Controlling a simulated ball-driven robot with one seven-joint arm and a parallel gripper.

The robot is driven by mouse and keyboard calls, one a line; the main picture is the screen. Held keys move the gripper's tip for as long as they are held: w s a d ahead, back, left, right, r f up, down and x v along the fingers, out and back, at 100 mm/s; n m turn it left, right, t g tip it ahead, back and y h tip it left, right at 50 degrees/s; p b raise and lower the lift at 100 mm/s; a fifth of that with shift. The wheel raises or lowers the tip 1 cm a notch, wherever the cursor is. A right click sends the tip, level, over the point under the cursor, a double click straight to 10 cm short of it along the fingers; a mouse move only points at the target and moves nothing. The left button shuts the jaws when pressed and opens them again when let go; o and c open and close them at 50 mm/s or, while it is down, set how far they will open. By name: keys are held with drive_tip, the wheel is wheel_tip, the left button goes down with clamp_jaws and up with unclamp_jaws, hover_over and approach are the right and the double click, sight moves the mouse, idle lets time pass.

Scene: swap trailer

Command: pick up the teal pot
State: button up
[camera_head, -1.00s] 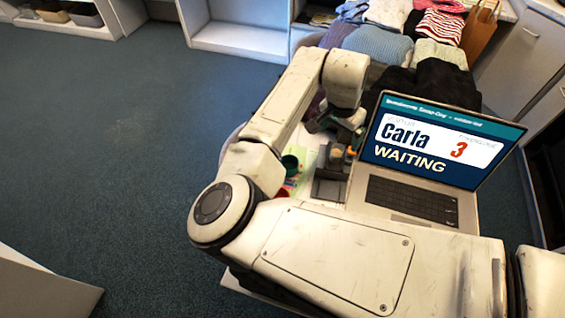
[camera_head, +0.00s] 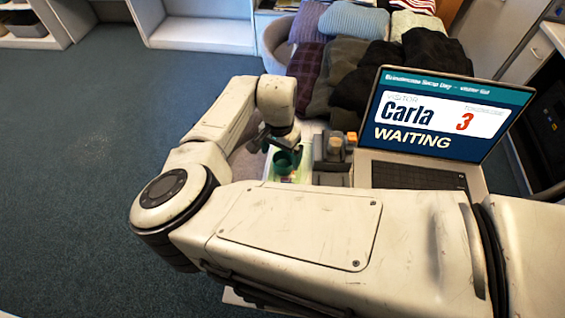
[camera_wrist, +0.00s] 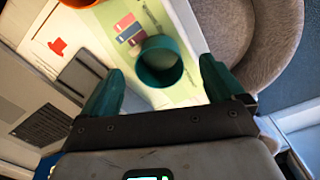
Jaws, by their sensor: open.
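The teal pot (camera_wrist: 168,78) shows in the wrist view as an open round cup on a pale green printed sheet (camera_wrist: 185,97). In the head view the teal pot (camera_head: 284,165) is partly hidden beneath my gripper (camera_head: 275,140). My gripper (camera_wrist: 160,80) is open, with its teal fingers to the left and right of the pot in the wrist picture. I see no clear contact between fingers and pot. The gripper is empty.
The laptop (camera_head: 440,120) reads "Carla 3 WAITING" and stands right of the gripper. A grey device (camera_head: 332,160) sits between them. An orange round thing (camera_wrist: 82,3) and a grey rounded basket (camera_wrist: 285,45) flank the sheet. Folded clothes (camera_head: 350,65) lie behind.

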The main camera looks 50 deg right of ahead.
sight(283, 162)
drive_tip(key=shift+s+d+f+p, duration=0.1)
drive_tip(key=shift+d+f+p, duration=0.1)
drive_tip(key=shift+f, duration=1.1)
drive_tip(key=shift+d+f+p, duration=0.1)
drive_tip(key=shift+f+p, duration=0.1)
drive_tip(key=shift+f, duration=1.05)
drive_tip(key=c, duration=1.1)
